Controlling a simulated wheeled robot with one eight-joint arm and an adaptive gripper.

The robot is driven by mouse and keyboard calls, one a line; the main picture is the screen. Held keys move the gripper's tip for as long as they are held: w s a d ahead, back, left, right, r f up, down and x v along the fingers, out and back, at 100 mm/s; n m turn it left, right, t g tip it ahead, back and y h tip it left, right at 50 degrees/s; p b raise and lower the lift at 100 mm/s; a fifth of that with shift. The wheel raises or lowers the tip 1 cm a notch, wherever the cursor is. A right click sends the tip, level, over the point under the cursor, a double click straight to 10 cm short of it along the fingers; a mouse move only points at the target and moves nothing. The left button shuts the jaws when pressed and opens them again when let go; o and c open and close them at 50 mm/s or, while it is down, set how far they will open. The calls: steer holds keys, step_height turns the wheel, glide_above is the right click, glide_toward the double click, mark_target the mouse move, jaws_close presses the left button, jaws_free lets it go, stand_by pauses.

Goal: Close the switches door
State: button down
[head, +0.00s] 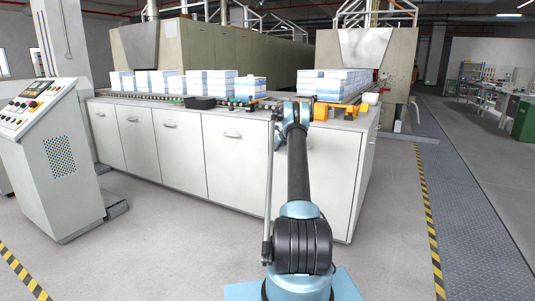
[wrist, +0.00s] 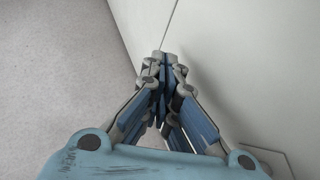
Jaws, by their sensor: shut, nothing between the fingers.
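A long white cabinet (head: 233,168) has several front doors with small handles. They look flush with the front, and I cannot tell which of them is the switches door. My arm hides part of the front right. My gripper (wrist: 163,68) is shut and empty in the wrist view. Its fingertips are close to a pale flat panel (wrist: 235,60) with a thin seam running up from the tips; whether they touch is unclear. A narrower pale strip (wrist: 140,22) lies left of the seam. In the head view, my gripper cannot be made out beyond the arm.
A control console (head: 50,150) stands at the left. White and blue stacked blocks (head: 210,83) and an orange device (head: 335,110) sit on the cabinet top. Grey floor (head: 150,230) is free in front, with yellow-black striped lines (head: 428,215) at the right.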

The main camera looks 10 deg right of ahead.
steer(key=w, duration=0.1)
steer(key=w+d, duration=0.1)
steer(key=w, duration=0.1)
steer(key=shift+d+r+m+h, duration=0.1)
steer(key=shift+d+m+h, duration=0.2)
steer(key=shift+d, duration=0.05)
